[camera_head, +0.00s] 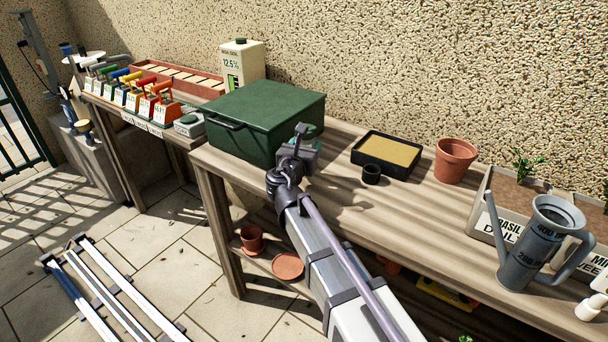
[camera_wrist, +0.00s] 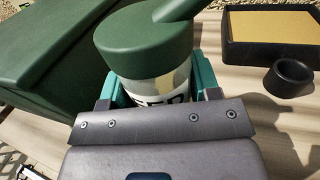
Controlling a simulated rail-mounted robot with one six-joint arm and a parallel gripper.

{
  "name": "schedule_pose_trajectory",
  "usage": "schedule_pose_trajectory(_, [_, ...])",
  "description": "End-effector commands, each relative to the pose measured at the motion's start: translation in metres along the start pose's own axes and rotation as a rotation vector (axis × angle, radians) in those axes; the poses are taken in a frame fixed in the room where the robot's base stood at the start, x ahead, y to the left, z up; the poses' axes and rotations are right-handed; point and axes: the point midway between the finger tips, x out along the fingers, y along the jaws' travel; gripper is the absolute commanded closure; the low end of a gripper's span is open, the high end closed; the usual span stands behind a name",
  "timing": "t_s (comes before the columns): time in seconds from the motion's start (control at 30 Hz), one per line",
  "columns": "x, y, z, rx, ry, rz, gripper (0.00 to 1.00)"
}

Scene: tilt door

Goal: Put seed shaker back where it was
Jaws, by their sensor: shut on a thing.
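The seed shaker (camera_wrist: 147,45) has a green lid with a spout pointing up and right, and a pale body with partly hidden dark lettering. My gripper (camera_wrist: 160,92) is shut on its body, with one teal finger on each side. In the head view my gripper (camera_head: 302,140) is over the bench, in front of the right end of the green box (camera_head: 262,122). There the shaker is mostly hidden by the gripper. Whether it touches the bench cannot be told.
A small black cup (camera_head: 371,174) stands in front of a black tray (camera_head: 386,153) with a tan surface. A terracotta pot (camera_head: 455,160), a planter (camera_head: 483,209) and a grey watering can (camera_head: 535,247) stand farther right. Bare bench top (camera_head: 345,200) lies right of my gripper.

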Motion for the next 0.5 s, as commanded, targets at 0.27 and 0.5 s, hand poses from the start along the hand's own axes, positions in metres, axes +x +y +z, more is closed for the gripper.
schedule_pose_trajectory(0.27, [0.000,0.000,-0.039,0.000,0.000,0.000,0.68])
schedule_pose_trajectory(0.5, [0.000,0.000,-0.036,0.000,0.000,0.000,0.68])
